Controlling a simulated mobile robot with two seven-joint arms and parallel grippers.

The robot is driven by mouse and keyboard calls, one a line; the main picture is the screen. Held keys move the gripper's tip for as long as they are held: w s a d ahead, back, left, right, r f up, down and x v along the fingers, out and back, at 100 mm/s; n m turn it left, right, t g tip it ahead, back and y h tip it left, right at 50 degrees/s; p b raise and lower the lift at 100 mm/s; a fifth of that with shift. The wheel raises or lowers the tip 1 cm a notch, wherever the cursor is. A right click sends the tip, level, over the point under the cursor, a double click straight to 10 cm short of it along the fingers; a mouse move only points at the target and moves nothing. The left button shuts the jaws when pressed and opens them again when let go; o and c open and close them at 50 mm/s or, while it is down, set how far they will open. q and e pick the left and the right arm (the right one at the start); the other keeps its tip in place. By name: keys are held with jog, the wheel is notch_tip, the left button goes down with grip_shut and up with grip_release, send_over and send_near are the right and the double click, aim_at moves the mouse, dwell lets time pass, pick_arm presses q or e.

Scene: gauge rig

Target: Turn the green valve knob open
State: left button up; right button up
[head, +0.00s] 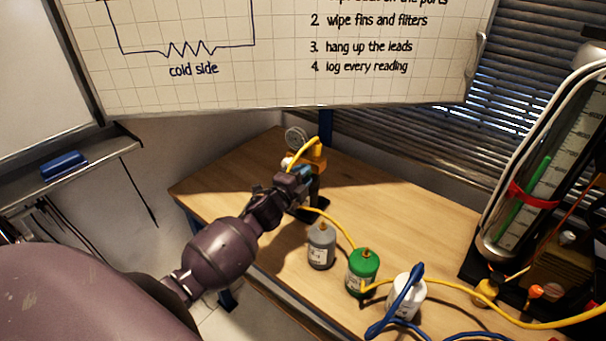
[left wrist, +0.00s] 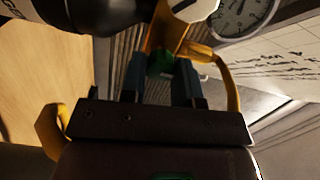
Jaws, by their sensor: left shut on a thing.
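The green valve knob (left wrist: 160,64) sits between the two fingers of my left gripper (left wrist: 158,78) in the left wrist view, with a finger against each side. In the head view my left gripper (head: 302,174) reaches in front of the yellow valve body (head: 317,157) and hides the knob. A round gauge (head: 296,139) stands just behind it; the gauge also shows at the top of the left wrist view (left wrist: 243,14). The angle of the knob is hard to read, as the fingers cover its sides. My right gripper is in neither view.
On the wooden table (head: 420,222), a grey bottle (head: 321,248), a green bottle (head: 362,276) and a white bottle (head: 407,296) stand near the front edge. A yellow hose (head: 455,287) and a blue hose (head: 402,308) run past them. A tall flowmeter (head: 535,165) stands at right.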

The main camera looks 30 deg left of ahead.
pick_arm(q)
jog(key=o, duration=0.9)
jog(key=s, duration=1.1)
jog(key=shift+w+n, duration=0.1)
jog(key=shift+n, duration=0.3)
